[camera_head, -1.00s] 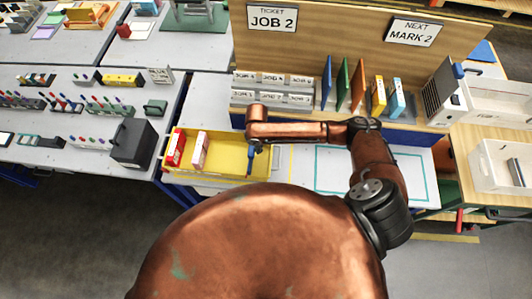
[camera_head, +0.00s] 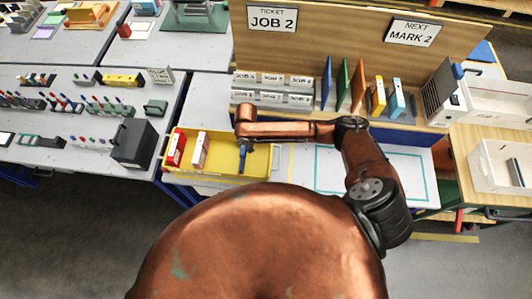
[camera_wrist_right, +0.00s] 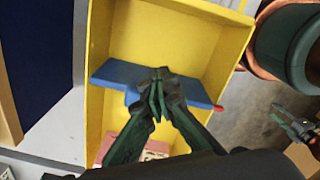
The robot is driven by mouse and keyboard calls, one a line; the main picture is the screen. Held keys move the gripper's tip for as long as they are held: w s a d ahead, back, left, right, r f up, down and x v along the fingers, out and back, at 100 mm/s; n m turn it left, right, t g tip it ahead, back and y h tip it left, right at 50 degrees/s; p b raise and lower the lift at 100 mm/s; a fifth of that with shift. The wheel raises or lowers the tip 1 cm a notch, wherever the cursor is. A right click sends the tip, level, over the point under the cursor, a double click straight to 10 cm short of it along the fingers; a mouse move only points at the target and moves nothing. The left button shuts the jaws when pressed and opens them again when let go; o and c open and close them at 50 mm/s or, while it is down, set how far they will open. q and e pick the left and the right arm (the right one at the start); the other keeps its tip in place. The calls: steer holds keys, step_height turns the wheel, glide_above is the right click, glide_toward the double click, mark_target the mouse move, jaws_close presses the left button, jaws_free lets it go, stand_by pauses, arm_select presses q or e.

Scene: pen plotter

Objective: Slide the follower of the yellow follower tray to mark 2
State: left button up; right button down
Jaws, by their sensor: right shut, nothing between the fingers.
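The yellow follower tray (camera_head: 222,178) lies at the front of the bench, and it also fills the middle of the right wrist view (camera_wrist_right: 98,40). Its blue follower (camera_head: 242,158) stands across the tray, right of a red box (camera_head: 176,149) and a pale pink box (camera_head: 200,151). In the right wrist view the follower (camera_wrist_right: 110,74) runs across the tray, partly hidden by my right gripper (camera_wrist_right: 157,88). That gripper is shut and empty, its tips at the follower; contact cannot be told. A dark gripper, seemingly my left (camera_wrist_right: 290,124), shows small beside the tray; its jaw state is unclear.
A dark grey box (camera_head: 132,144) stands left of the tray. Card holders (camera_head: 272,97) and upright coloured boards (camera_head: 343,84) stand behind it. Signs read JOB 2 (camera_head: 271,18) and MARK 2 (camera_head: 414,32).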

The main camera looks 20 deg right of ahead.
steer(key=shift+w+a, duration=0.1)
steer(key=shift+a, duration=0.2)
steer(key=shift+w+a, duration=0.5)
steer(key=shift+a, duration=0.3)
steer(key=shift+w+a, duration=0.5)
steer(key=shift+a, duration=0.3)
steer(key=shift+w+a+b, duration=0.15)
steer(key=shift+w+a, duration=0.4)
steer(key=shift+a, duration=0.3)
steer(key=shift+w+a+b, duration=0.15)
steer(key=shift+w+a, duration=0.35)
steer(key=shift+a, duration=0.45)
steer(key=shift+w+a+b, duration=0.3)
steer(key=shift+w+a, duration=0.2)
steer(key=shift+a, duration=0.3)
steer(key=shift+w+a+b, duration=0.25)
steer(key=shift+w+a, duration=0.25)
steer(key=shift+a, duration=0.25)
steer(key=shift+w+a, duration=0.1)
steer(key=shift+a, duration=0.05)
